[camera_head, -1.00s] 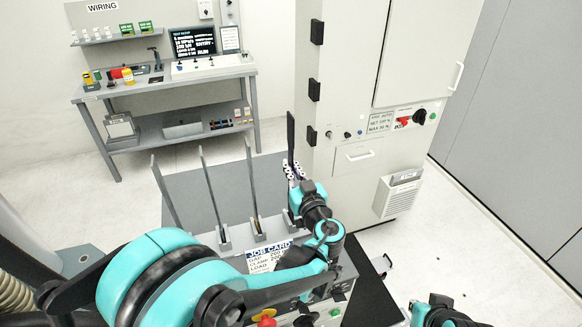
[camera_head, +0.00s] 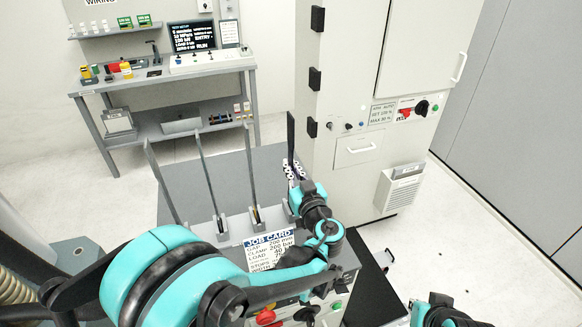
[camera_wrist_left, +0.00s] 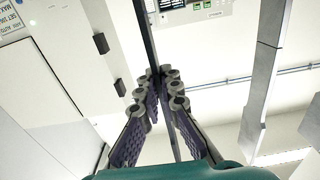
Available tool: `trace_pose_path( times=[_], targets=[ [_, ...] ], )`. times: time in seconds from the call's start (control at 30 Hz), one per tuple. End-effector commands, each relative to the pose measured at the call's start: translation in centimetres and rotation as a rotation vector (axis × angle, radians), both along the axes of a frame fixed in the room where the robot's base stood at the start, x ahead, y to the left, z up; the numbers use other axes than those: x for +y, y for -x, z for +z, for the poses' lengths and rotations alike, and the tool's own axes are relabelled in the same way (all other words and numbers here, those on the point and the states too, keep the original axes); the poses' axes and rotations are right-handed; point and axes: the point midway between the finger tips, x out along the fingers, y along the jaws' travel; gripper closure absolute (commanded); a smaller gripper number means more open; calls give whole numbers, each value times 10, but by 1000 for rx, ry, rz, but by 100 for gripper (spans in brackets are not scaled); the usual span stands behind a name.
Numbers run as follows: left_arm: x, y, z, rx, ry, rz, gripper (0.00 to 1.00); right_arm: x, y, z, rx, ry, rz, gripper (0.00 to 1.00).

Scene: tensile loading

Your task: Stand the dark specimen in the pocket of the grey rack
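The dark specimen (camera_head: 291,136) is a thin, near-black upright strip in the head view. My left gripper (camera_head: 294,171) is shut on it, and the strip rises above the fingers. In the left wrist view, the padded fingers (camera_wrist_left: 158,84) close around the dark strip (camera_wrist_left: 147,35). The grey rack (camera_head: 237,224) stands left of and below the gripper, with several grey strips (camera_head: 207,170) upright in its holders. The gripper and arm hide the specimen's lower end and the rack's right end; I cannot tell whether the specimen touches a pocket.
A job card (camera_head: 269,247) lies at the rack's front, above a panel with red and green buttons. A tall white cabinet (camera_head: 345,180) stands close to the right of the specimen. A workbench (camera_head: 165,83) is at the back left.

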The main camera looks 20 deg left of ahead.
Motion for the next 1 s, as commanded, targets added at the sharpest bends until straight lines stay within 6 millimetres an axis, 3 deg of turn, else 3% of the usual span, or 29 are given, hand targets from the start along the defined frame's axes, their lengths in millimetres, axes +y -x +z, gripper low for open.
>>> trace_pose_path(
  times=[0.07, 0.17, 0.2, 0.57, 1.0],
  targets=[
    [0, 0, 1, 0, -1, 0, 100, 0, 0, 0, 0, 0, 0, 100],
    [0, 0, 1, 0, -1, 0, 72, 0, 0, 0, 0, 0, 0, 100],
    [0, 0, 1, 0, -1, 0, 71, 0, 0, 0, 0, 0, 0, 100],
    [-4, 5, 0, 0, 0, -1, 71, 0, 0, 0, 0, 0, 0, 100],
    [-53, 77, 0, 0, 0, -5, 71, 0, 0, 0, 0, 0, 0, 100]
  ],
)
